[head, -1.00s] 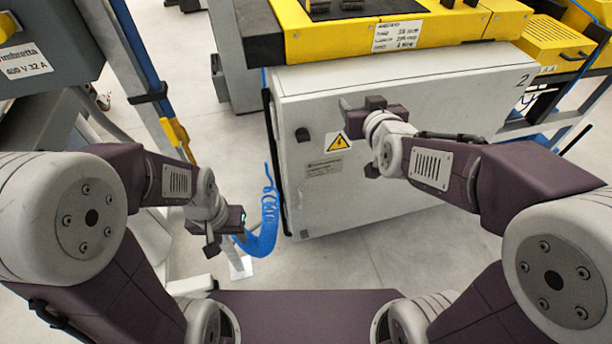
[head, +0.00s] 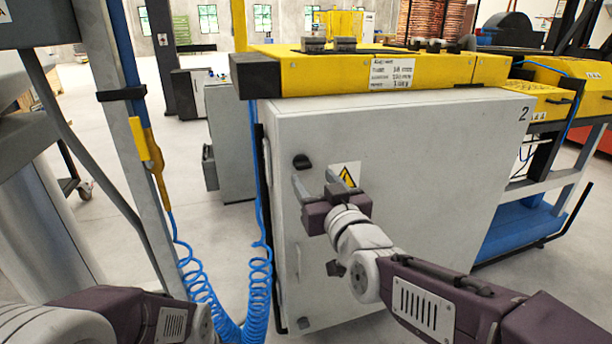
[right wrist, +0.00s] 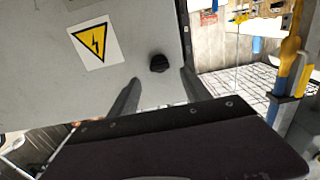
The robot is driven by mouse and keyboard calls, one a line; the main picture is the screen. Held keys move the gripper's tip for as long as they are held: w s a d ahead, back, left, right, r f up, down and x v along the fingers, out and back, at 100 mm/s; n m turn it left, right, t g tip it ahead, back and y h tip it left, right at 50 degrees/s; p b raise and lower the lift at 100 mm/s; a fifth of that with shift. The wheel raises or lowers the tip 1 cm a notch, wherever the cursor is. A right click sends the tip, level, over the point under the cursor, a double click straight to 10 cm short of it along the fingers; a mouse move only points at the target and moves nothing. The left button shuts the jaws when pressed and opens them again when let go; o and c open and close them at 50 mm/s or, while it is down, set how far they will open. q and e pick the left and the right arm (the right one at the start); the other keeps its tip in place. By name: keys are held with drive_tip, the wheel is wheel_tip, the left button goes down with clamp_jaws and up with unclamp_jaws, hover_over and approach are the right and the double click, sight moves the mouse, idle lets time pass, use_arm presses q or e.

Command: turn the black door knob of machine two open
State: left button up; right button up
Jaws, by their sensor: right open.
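The black door knob (head: 302,161) sits on the upper left of the pale grey door of machine two (head: 430,180), which bears a "2". The door looks closed. My right gripper (head: 316,184) is open and empty, just below and slightly right of the knob in the head view, its fingers pointing toward the door. In the right wrist view the knob (right wrist: 159,63) appears just beyond the gap between the two open fingers (right wrist: 157,92), apart from both. The left arm shows at the bottom left; its gripper is not in view.
A yellow warning label (head: 346,174) is right of the knob. Blue coiled hoses (head: 258,290) hang left of the cabinet, near a grey post (head: 130,120) with a yellow fitting. A yellow housing (head: 390,70) tops the cabinet. Open floor lies to the left.

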sight(305, 167)
drive_tip(key=x, duration=0.6)
drive_tip(key=shift+w+f+b, duration=0.1)
drive_tip(key=shift+w+b, duration=0.1)
drive_tip(key=shift+b, duration=0.2)
clamp_jaws()
